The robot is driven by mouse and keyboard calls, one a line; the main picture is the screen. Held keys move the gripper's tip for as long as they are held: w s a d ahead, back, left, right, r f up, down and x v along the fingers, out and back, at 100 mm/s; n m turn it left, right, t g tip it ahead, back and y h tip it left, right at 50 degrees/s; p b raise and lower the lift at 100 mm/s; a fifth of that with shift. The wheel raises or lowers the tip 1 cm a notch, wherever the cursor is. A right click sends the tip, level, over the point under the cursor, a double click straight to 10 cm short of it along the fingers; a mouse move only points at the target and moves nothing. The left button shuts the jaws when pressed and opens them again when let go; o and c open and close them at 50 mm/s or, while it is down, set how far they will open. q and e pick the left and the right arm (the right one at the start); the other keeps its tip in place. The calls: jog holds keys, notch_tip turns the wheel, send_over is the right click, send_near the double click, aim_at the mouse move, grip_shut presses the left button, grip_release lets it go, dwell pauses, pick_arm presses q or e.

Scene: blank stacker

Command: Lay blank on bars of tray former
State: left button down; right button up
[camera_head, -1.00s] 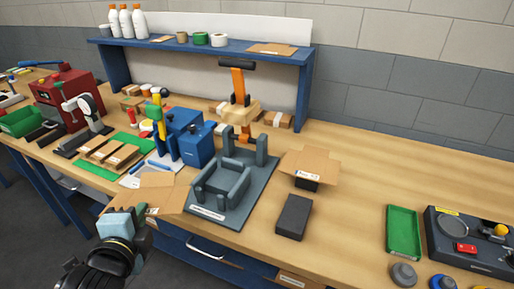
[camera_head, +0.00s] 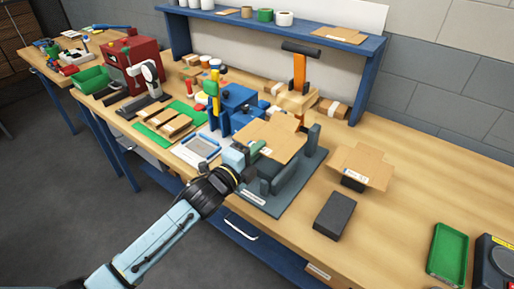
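The cardboard blank (camera_head: 272,137) is flat and brown, with notched edges. It is over the tray former (camera_head: 297,183), a dark grey base with bars and posts, and covers much of its far left part. I cannot tell whether the blank touches the bars or is just above them. My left gripper (camera_head: 250,155) comes in from the lower left and is shut on the blank's near left edge. A bar of the former shows below the blank's near edge. My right gripper is not in view.
An orange-handled press (camera_head: 299,75) stands behind the former. Another cardboard piece (camera_head: 362,166) lies on a dark block to the right, near a black block (camera_head: 334,214). A green tray (camera_head: 448,252) is at lower right. The table's right part is mostly clear.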

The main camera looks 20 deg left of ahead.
pick_arm(q)
jog(key=shift+f+b, duration=2.75)
jog(key=shift+f, duration=0.6)
jog(key=c, duration=1.6)
grip_release()
jog(key=shift+p+v, duration=0.65)
jog(key=shift+v, duration=0.5)
jog(key=shift+p+v, duration=1.05)
jog(key=shift+v, duration=1.55)
